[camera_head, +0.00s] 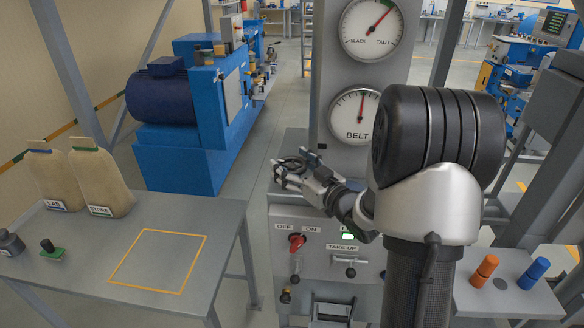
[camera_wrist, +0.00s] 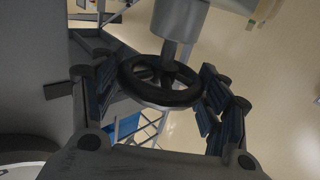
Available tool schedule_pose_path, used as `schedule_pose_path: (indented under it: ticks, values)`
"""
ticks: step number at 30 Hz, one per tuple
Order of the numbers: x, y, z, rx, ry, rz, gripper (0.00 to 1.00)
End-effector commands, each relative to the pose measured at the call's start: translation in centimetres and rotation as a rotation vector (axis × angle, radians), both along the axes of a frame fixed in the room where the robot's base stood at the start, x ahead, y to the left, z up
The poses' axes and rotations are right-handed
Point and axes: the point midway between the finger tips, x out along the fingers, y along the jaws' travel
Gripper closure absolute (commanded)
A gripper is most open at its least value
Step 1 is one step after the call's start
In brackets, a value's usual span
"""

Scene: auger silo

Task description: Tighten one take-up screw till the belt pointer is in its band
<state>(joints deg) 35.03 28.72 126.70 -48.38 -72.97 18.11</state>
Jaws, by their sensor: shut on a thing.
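My gripper (camera_head: 297,177) is shut on a dark round handwheel (camera_head: 289,162) beside the grey gauge column. In the wrist view the handwheel (camera_wrist: 160,96) sits between my fingers, one on each side of its rim, on a short grey shaft. The upper gauge (camera_head: 371,29), marked SLACK and TAUT, has its red needle pointing up and right, toward a green band at the top right. The lower gauge (camera_head: 357,118), marked BELT, has its needle about straight up. My arm covers its right edge. A TAKE-UP label (camera_head: 342,247) is on the panel below.
A grey table (camera_head: 200,225) at left carries two sacks. A blue motor (camera_head: 160,98) stands behind it.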

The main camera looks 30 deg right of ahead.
Motion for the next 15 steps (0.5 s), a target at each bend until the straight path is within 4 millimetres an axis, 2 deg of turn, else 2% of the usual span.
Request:
schedule_pose_path:
  ticks: [15]
  values:
    - [0.10,-0.02,0.24,0.002,-0.006,0.059,0.56]
